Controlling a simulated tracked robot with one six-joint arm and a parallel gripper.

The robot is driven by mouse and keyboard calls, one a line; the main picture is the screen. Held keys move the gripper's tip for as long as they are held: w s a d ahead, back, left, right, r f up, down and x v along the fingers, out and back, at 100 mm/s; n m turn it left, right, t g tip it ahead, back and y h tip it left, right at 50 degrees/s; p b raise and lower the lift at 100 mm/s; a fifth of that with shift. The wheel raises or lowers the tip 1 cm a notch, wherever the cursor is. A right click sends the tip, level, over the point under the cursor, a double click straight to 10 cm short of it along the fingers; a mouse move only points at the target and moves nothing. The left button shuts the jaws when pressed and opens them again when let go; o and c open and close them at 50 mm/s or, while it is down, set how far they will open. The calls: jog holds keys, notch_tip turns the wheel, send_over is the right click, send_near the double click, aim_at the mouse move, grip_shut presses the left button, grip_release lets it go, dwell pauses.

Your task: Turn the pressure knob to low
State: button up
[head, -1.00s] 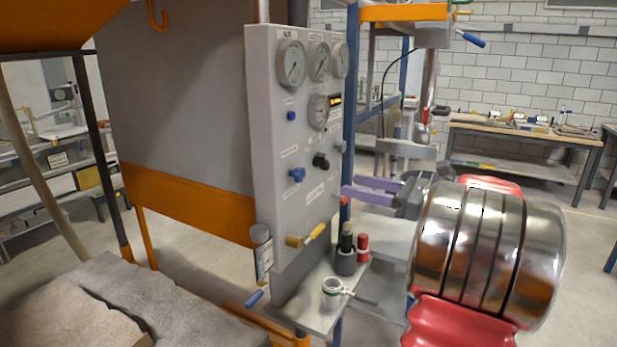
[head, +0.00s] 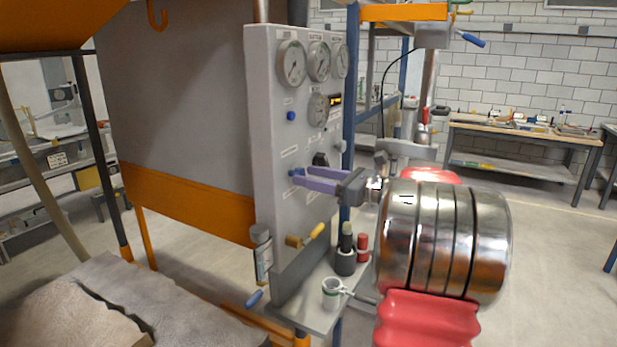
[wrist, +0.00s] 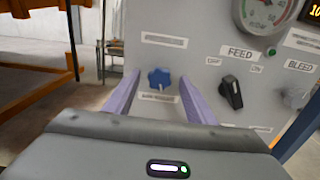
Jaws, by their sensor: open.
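My gripper (head: 298,179) has two purple fingers pointing at the grey control panel (head: 270,220). It is open. In the wrist view the blue lobed knob (wrist: 159,79) sits between and beyond the fingertips, with nothing gripped. In the head view only a bit of that blue knob (head: 298,172) shows at the fingertips; the fingers hide most of it. Whether the fingers touch it I cannot tell. The label under the knob is too small to read surely, and which setting the knob points to is not clear.
A black FEED switch (wrist: 231,92) is just right of the right finger, with a grey BLEED knob (wrist: 297,97) farther right. Gauges (head: 292,63) are above. A yellow-handled valve (head: 308,238) is below.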

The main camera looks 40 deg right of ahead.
jog(key=shift+w+a, duration=0.15)
jog(key=shift+w, duration=0.3)
jog(key=c, duration=1)
